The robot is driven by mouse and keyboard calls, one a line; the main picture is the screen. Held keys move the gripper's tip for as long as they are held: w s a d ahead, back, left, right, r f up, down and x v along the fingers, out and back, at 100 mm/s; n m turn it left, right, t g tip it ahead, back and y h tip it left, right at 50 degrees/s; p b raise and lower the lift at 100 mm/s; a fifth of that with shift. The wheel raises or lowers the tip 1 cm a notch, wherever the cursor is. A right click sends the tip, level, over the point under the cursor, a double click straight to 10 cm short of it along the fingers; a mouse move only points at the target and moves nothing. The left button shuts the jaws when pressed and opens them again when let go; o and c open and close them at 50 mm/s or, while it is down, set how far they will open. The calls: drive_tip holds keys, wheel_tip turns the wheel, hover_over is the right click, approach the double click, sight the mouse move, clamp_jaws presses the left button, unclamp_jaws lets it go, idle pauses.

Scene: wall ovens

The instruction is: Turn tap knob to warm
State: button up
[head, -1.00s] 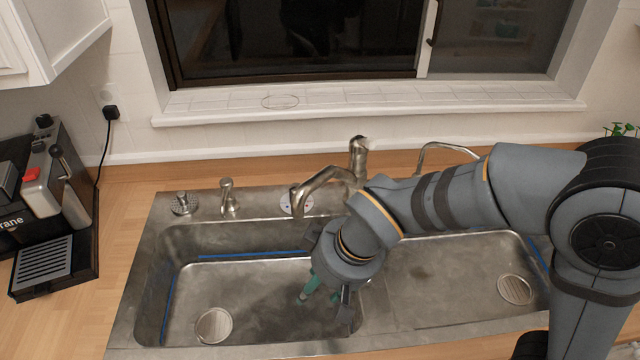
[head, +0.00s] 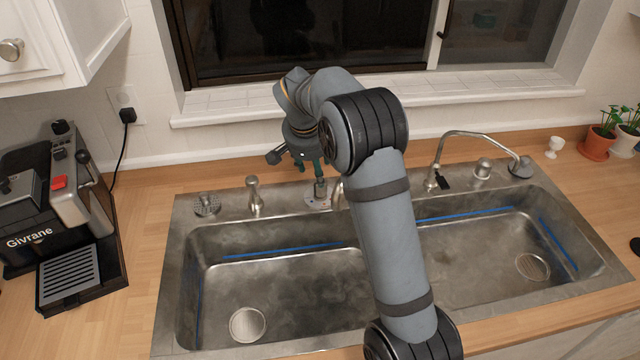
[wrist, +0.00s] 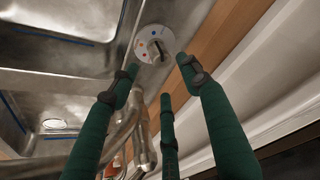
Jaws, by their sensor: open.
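The tap's control is a round pale plate with coloured dots (wrist: 154,43), set in the sink deck; a dark slot or lever shows at its middle in the wrist view. In the head view the plate (head: 317,202) lies at the back of the deck, partly covered by my gripper. My gripper (head: 319,182) points down just above it. In the wrist view my gripper (wrist: 161,74) has its green fingers spread, with nothing held between them. The metal tap (wrist: 128,120) shows between and behind the fingers; in the head view my arm hides most of it. The knob's exact setting cannot be told.
The double sink (head: 290,290) lies in front, with free room in its basins. A soap pump (head: 254,195) stands left of the plate and a thin curved spout (head: 470,135) to the right. The window sill (head: 230,112) is close behind my gripper. A coffee machine (head: 60,200) stands far left.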

drive_tip(key=p+x, duration=0.2)
drive_tip(key=x, duration=0.8)
drive_tip(key=shift+c, duration=1.4)
drive_tip(key=shift+a+r, duration=0.1)
drive_tip(key=shift+r, duration=0.1)
drive_tip(key=c, duration=0.7)
